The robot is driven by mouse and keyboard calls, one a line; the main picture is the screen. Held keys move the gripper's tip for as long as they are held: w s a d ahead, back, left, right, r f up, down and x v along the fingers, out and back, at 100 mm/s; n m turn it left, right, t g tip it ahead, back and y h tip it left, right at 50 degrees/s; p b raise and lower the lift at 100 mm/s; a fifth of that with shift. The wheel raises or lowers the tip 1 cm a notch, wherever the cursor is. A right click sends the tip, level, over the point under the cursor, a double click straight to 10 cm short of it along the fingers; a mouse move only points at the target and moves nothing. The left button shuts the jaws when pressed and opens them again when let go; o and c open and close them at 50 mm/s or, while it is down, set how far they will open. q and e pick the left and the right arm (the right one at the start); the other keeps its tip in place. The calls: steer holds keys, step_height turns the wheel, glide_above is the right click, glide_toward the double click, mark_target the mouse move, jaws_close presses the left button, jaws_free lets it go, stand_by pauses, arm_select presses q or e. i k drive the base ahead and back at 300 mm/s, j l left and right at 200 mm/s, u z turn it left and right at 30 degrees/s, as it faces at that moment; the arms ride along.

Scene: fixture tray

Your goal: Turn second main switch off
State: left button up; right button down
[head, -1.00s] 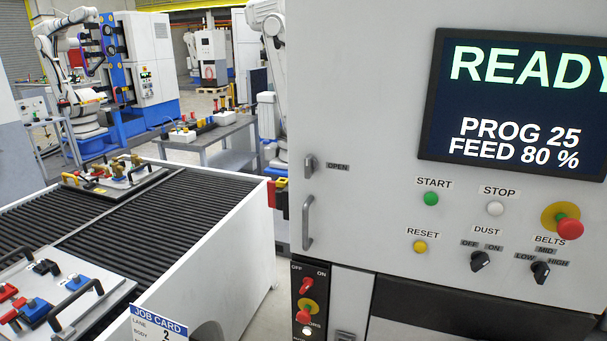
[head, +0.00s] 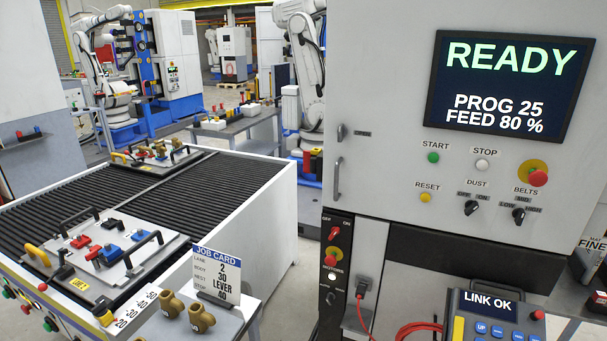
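A red rotary switch (head: 334,233) sits at the top of a narrow black panel on the machine's lower front, with OFF at its upper left and ON at its upper right. Its handle seems slanted up toward ON, but it is small. A black knob (head: 331,298) is lower on the same panel. Which of these counts as the second main switch cannot be told. Neither of my grippers is in view.
The screen (head: 508,86) reads READY. Buttons and the DUST (head: 472,208) and BELTS (head: 519,215) knobs are below it. A pendant (head: 495,318) reading LINK OK is at lower right. A job card (head: 217,272) and fixture tray (head: 150,262) are at left.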

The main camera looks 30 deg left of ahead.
mark_target(311, 163)
steer(key=k+j+z, duration=0.15)
steer(key=k+j, duration=0.6)
steer(key=j, duration=0.25)
steer(key=k+j+z, duration=0.1)
steer(key=j, duration=0.25)
steer(key=k+j, duration=0.15)
steer(key=j, duration=0.2)
steer(key=i+j, duration=0.1)
steer(key=j, duration=0.25)
steer(key=i+j, duration=0.1)
steer(key=j, duration=0.25)
steer(key=i+j+z, duration=0.1)
steer(key=j, duration=0.3)
steer(key=i+j, duration=0.1)
steer(key=j, duration=0.25)
steer(key=k+l, duration=0.15)
steer(key=l, duration=0.2)
steer(key=k+l, duration=0.15)
steer(key=l, duration=0.15)
steer(key=l+u, duration=0.15)
steer(key=l, duration=0.4)
steer(key=k+l+u, duration=0.15)
steer(key=l, duration=0.35)
steer(key=i+l+u, duration=0.15)
steer(key=l, duration=0.35)
steer(key=i+l+u, duration=0.15)
steer(key=l, duration=0.4)
steer(key=i+l+u, duration=0.45)
steer(key=i+l, duration=0.25)
steer(key=l, duration=0.2)
